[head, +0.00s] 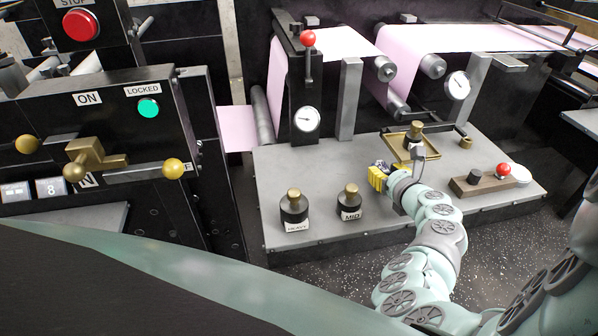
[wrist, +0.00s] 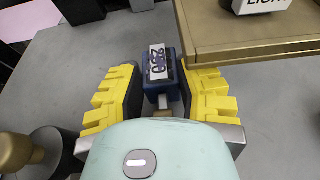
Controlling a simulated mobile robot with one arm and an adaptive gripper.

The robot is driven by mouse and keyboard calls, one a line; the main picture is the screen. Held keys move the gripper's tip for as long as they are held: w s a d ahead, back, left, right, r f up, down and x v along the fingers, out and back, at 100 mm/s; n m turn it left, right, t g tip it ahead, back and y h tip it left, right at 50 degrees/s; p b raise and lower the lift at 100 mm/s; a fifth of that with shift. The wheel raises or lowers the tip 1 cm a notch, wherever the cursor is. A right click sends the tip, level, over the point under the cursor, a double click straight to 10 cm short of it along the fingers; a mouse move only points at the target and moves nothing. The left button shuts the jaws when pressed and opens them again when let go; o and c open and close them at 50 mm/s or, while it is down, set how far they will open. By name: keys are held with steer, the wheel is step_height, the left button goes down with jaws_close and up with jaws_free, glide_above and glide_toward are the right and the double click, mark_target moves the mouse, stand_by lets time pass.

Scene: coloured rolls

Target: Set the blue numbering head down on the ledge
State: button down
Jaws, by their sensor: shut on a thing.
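The blue numbering head (wrist: 158,72) shows in the wrist view as a small dark blue block with a white number face. It sits between the yellow-padded fingers of my gripper (wrist: 160,92), which is shut on it. In the head view my gripper (head: 378,178) is low over the grey ledge (head: 325,172), just left of the brass tray; the numbering head is mostly hidden there. The ledge (wrist: 60,60) also shows around the gripper in the wrist view. I cannot tell whether the head touches the ledge.
The brass tray (head: 397,150) with a dark weight stands close to my gripper's right finger in the wrist view (wrist: 250,45). Two black brass-knobbed weights (head: 294,210) (head: 349,202) stand left of the arm. A wooden block with a red knob (head: 482,182) lies right.

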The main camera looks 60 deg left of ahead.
steer(key=c, duration=0.7)
jaws_free()
steer(key=shift+w+f, duration=0.1)
steer(key=shift+r, duration=0.2)
steer(key=shift+d+r, duration=0.2)
steer(key=shift+d, duration=0.2)
steer(key=p+v, duration=0.1)
steer(key=v, duration=1)
steer(key=shift+d+f, duration=0.1)
steer(key=shift+d, duration=0.05)
